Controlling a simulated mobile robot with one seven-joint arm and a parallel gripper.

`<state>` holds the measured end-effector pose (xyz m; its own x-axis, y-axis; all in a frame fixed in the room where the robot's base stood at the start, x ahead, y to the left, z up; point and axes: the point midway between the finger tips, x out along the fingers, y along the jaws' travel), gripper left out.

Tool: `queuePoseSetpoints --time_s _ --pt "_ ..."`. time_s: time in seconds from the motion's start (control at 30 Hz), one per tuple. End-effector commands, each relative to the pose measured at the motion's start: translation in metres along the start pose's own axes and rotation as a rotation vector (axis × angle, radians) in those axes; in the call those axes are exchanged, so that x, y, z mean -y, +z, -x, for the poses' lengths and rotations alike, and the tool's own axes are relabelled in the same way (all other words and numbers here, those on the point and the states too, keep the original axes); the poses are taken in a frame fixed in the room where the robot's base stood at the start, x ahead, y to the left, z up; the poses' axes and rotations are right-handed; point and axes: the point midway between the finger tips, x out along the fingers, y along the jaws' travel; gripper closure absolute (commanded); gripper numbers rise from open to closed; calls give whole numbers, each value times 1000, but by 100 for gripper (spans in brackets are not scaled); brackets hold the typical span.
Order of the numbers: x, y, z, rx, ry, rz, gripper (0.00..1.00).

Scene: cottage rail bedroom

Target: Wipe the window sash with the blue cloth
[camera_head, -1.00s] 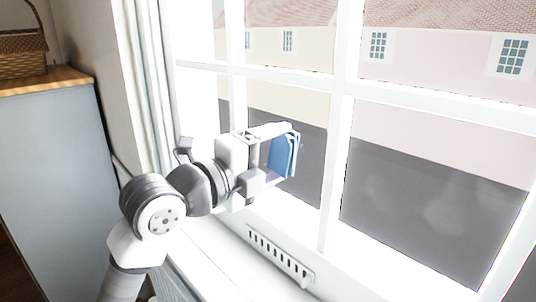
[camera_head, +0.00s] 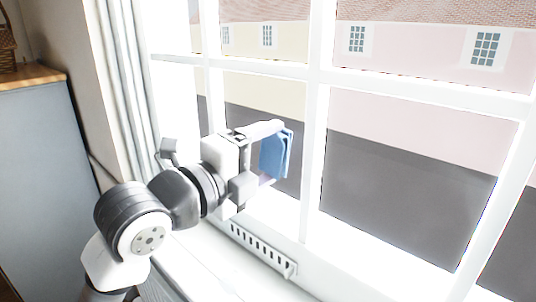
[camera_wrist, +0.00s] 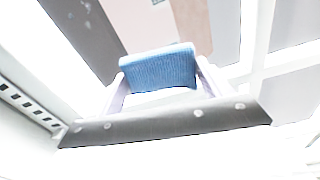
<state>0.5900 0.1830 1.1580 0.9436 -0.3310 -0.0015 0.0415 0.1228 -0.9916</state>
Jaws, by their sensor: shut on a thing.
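The blue cloth (camera_head: 275,154) is a folded pad held between the fingers of my gripper (camera_head: 266,150). In the wrist view the cloth (camera_wrist: 158,68) spans the gap between both fingertips. The white window sash (camera_head: 314,150), with upright and cross bars around the panes, stands behind and to the right of the cloth. The cloth is in front of the lower left pane, a little left of the upright bar. I cannot tell whether it touches the glass or the frame.
A white slotted vent (camera_head: 262,250) lies on the sill below my gripper. A pale curtain (camera_head: 125,90) hangs at the left. A grey-blue cabinet (camera_head: 40,185) with a wooden top and a wicker basket (camera_head: 6,50) stands at far left. The space right along the window is clear.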

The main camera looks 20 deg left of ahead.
Motion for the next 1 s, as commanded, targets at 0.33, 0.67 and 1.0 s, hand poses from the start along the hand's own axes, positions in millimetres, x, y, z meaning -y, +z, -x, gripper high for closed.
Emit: queuePoseSetpoints --time_s 0.33,0.67,1.0 --pt "-1 1 36 4 -2 0 41" --pt "0 0 48 2 -1 -1 41" --pt "0 1 56 5 -2 -1 41"
